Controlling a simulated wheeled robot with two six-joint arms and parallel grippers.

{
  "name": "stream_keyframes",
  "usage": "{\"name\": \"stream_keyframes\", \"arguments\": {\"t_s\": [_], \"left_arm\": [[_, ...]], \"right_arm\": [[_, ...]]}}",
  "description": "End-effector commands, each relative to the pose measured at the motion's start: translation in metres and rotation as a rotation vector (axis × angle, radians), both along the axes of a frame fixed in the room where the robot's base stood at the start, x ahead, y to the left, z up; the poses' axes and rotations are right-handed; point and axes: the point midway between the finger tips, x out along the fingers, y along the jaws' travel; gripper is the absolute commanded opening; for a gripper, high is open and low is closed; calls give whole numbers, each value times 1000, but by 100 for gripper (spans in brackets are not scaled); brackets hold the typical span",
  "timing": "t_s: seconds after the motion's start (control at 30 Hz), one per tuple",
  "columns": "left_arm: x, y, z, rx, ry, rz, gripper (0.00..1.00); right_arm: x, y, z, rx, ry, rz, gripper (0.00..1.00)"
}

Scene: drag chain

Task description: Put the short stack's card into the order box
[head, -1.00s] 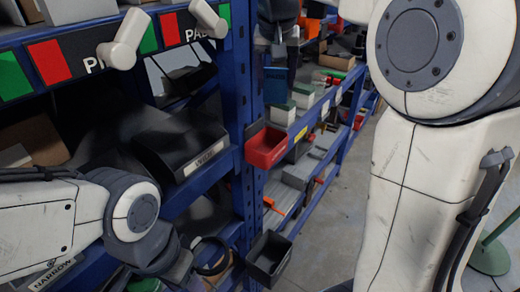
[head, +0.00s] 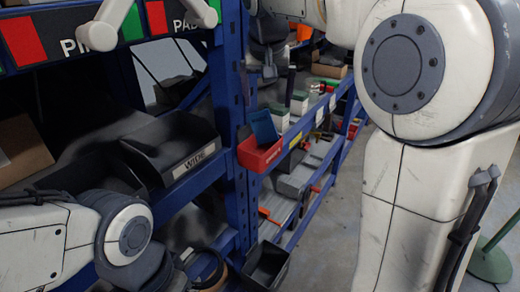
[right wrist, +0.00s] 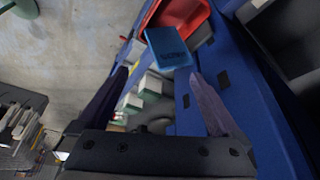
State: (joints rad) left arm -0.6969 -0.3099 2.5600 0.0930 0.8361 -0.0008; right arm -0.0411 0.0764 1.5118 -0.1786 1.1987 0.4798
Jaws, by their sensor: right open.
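A blue card (head: 263,127) stands tilted in a small red box (head: 262,155) on the blue rack's post, its upper part above the rim. I take the red box for the order box; its label is too small to read. In the right wrist view the card (right wrist: 168,46) leans over the edge of the red box (right wrist: 181,12), beyond my fingertips. My right gripper (head: 262,73) is open above and behind the card, apart from it. Its spread, empty fingers (right wrist: 157,78) show in the wrist view. My left arm enters at lower left; its gripper does not show clearly.
A black bin marked WIDE (head: 190,162) is on the left shelf. A black open bin (head: 267,265) hangs below the red box. White and green boxes (head: 299,102) stand on the shelf behind. Blue rack posts are close beside the red box.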

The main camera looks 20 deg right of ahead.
Motion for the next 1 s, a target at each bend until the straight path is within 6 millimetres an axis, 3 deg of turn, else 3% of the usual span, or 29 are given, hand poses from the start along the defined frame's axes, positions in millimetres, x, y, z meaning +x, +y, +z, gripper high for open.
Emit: {"name": "stream_keyframes", "arguments": {"t_s": [0.17, 0.6, 1.0], "left_arm": [[0, 0, -2, 0, 0, 0, 57], [0, 0, -6, 0, 0, 1, 57], [0, 0, -5, 0, 0, 1, 57]], "right_arm": [[-3, 2, 8, 0, -3, 0, 100], [-31, 14, 83, -1, -3, 1, 100], [-37, 16, 97, 0, 0, 0, 100]]}}
